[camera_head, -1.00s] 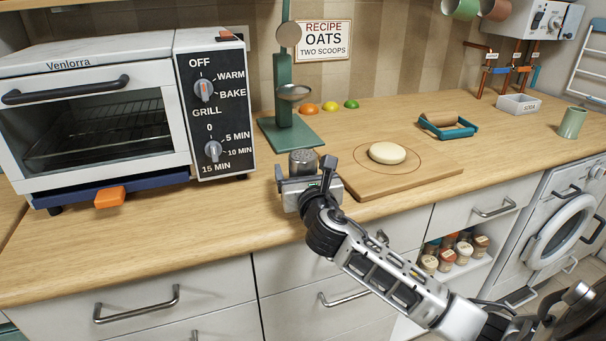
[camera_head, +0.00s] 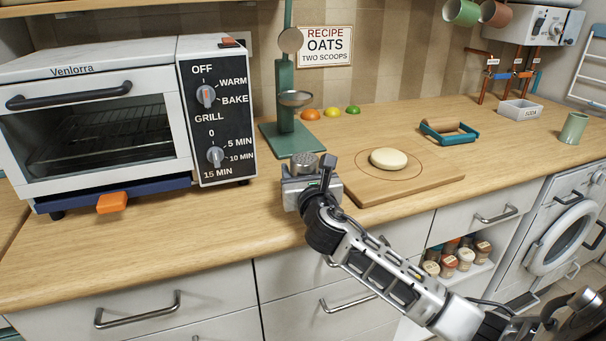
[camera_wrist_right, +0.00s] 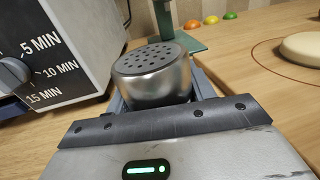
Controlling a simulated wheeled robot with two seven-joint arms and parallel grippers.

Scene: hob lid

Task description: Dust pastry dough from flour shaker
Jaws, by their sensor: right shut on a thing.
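The flour shaker (camera_head: 304,162) is a metal cylinder with a perforated top. It stands upright between the jaws of my right gripper (camera_head: 310,184), which is shut on it. In the right wrist view the shaker (camera_wrist_right: 152,75) shows its holed lid and metal side; its lower part is hidden by the gripper. The pale round pastry dough (camera_head: 388,159) lies on the wooden board (camera_head: 430,181), inside a drawn circle, to the right of the gripper. The dough also shows at the right edge of the right wrist view (camera_wrist_right: 303,47). My left gripper is not in view.
A toaster oven (camera_head: 110,120) stands on the left. A green scale (camera_head: 291,137) stands behind the shaker, with several small coloured domes beside it. A rolling pin in a blue holder (camera_head: 449,133), a small white box (camera_head: 519,111) and a green cup (camera_head: 573,128) are farther right.

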